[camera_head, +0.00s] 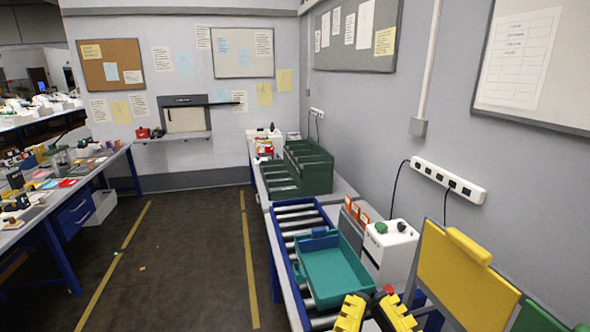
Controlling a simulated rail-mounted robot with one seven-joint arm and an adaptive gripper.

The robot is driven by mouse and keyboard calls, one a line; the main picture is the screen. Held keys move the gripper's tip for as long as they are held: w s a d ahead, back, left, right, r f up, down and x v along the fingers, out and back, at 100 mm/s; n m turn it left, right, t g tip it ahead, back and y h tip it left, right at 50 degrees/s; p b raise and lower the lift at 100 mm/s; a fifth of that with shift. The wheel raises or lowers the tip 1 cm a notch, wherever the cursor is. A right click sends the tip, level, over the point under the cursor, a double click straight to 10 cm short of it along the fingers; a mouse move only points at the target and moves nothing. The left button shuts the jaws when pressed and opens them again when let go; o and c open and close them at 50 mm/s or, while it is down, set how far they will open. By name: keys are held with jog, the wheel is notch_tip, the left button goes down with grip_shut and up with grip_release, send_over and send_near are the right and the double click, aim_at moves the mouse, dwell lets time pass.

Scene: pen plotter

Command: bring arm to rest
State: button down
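Two yellow and black ribbed parts (374,314) stand side by side at the bottom edge, cut off by the frame. No pen plotter can be clearly picked out.
A teal tray (335,275) sits on a roller conveyor (296,226) along the right wall. Beyond it are dark green bins (307,166); beside it, a white box (390,248). A yellow panel (462,275) stands lower right. A cluttered workbench (50,205) is left.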

notch_tip(320, 180, up, 22)
jog(key=p, duration=1.9)
jog(key=shift+f, duration=0.15)
jog(key=shift+w, duration=0.1)
